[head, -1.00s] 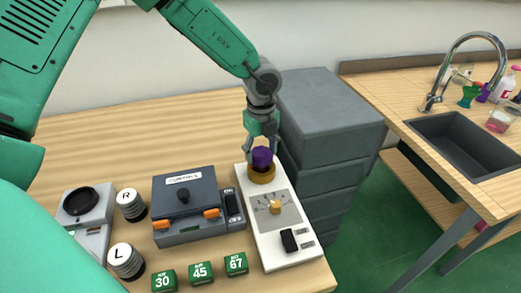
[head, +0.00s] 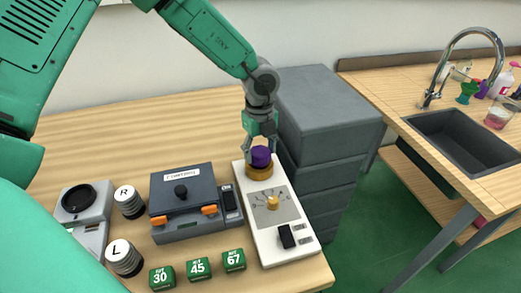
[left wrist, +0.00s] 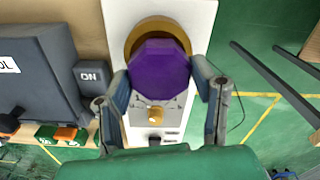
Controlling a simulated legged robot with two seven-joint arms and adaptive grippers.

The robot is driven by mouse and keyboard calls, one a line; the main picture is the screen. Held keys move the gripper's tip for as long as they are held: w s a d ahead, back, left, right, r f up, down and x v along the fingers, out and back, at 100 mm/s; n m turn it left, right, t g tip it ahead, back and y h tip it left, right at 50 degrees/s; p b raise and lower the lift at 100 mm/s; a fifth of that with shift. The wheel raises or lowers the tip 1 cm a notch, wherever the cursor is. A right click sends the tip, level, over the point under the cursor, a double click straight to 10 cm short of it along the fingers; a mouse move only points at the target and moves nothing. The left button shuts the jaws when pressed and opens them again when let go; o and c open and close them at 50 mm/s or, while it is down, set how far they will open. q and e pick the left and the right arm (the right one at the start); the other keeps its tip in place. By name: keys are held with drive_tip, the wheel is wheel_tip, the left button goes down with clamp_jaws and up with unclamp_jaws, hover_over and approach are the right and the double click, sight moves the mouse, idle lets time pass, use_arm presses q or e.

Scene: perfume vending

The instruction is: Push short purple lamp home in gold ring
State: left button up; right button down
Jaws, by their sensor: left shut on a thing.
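The short purple lamp (head: 261,156) is a faceted purple block at the gold ring (head: 260,173), at the far end of the white panel. In the left wrist view the lamp (left wrist: 160,68) covers the ring's middle, and the gold rim (left wrist: 135,37) shows behind it. I cannot tell how deep the lamp sits. My left gripper (head: 261,150) reaches down from above and is shut on the lamp. In the left wrist view its two fingers (left wrist: 162,88) stand at the lamp's left and right sides. My right gripper is not in view.
The white panel (head: 285,248) carries a gold knob (head: 272,203) and a black switch (head: 286,237). Left of it are a dark control box (head: 180,218), numbered green blocks (head: 198,268) and two round L and R pieces (head: 124,258). Grey drawers (head: 325,115) stand close behind on the right.

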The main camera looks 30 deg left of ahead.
use_arm(q)
drive_tip(key=shift+f, duration=0.2)
drive_tip(key=shift+f, duration=0.15)
idle(0.6)
drive_tip(key=o, duration=1.9)
wheel_tip(320, 180, up, 7)
drive_tip(key=p, duration=0.6)
drive_tip(key=shift+p, duration=0.4)
drive_tip(key=shift+f, duration=0.1)
